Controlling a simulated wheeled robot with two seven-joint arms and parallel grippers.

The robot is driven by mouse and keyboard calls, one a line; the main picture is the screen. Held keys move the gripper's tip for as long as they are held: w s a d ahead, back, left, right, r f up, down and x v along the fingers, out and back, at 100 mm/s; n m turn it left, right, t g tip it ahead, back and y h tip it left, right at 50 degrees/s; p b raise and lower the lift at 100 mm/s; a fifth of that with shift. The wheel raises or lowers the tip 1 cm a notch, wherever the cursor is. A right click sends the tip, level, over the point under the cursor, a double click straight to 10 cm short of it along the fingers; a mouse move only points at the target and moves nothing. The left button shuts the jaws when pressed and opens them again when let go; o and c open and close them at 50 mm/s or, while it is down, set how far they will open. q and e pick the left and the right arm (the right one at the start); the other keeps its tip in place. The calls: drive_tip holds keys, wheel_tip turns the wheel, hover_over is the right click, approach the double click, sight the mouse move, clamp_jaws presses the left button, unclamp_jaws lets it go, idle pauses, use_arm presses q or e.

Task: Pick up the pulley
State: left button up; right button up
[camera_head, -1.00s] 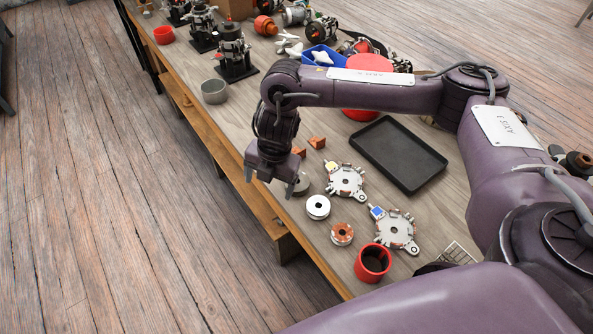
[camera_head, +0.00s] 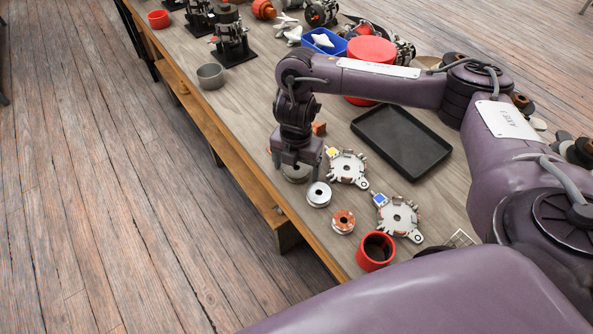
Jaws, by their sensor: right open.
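Three small round, pulley-like parts lie near the table's front edge: a dull grey one (camera_head: 295,178), a shiny silver one (camera_head: 319,195) and a silver one with a rusty-orange top (camera_head: 343,222). I cannot tell for sure which is the pulley. My right gripper (camera_head: 296,170) is open and points down over the grey part, with its fingers to either side. The gripper hides much of that part, and I cannot tell whether they touch. My left gripper is not in view.
Two flat silver plates, one with a yellow tab (camera_head: 347,168) and one with a blue tab (camera_head: 398,217), lie to the right. A red cup (camera_head: 375,252) stands nearer. A black tray (camera_head: 440,152) lies behind. A grey bowl (camera_head: 210,77) stands at the left edge.

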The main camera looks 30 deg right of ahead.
drive_tip(key=c, duration=1.2)
drive_tip(key=shift+r, duration=0.1)
